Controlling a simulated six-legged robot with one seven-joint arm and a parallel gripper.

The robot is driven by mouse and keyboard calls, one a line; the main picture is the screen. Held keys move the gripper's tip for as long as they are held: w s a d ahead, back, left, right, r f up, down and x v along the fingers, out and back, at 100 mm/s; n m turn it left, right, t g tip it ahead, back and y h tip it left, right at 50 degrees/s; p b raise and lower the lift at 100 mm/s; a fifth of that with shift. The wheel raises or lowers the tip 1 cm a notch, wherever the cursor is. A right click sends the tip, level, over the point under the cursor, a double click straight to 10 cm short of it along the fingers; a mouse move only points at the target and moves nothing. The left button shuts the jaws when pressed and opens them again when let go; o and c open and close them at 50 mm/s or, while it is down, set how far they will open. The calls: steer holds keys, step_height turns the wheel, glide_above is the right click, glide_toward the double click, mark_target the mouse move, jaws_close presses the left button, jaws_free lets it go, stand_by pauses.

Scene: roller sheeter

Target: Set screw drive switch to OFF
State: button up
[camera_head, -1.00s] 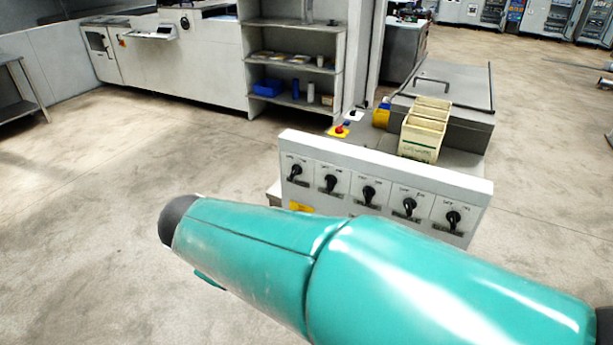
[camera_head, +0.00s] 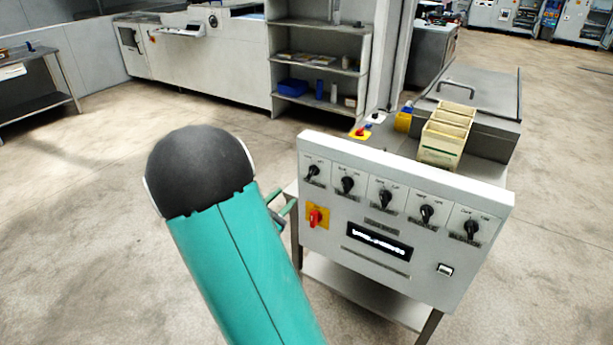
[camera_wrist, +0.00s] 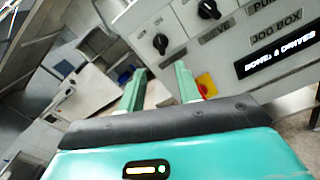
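A grey control panel (camera_head: 372,250) carries a row of several black rotary knobs, including a leftmost one (camera_head: 312,172), a second (camera_head: 347,184) and a middle one (camera_head: 385,199). Their labels are too small in the head view to tell which is the screw drive switch. In the wrist view two knobs show, a left one (camera_wrist: 160,43) and a right one (camera_wrist: 208,9). My gripper (camera_wrist: 161,72) has its two green fingers apart with nothing between them. It is near the panel's left side, below the left knob in the wrist picture. In the head view my arm mostly hides it.
A red switch on a yellow plate (camera_head: 316,217) sits below the leftmost knobs, close to my right finger in the wrist view. A dark display (camera_head: 380,241) is lower on the panel. Cream bins (camera_head: 442,150) stand behind the panel. Open floor lies left.

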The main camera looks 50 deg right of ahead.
mark_target(310, 173)
steer(key=d, duration=0.8)
steer(key=w+d, duration=0.1)
steer(key=d, duration=0.4)
steer(key=shift+w, duration=0.1)
jaws_close()
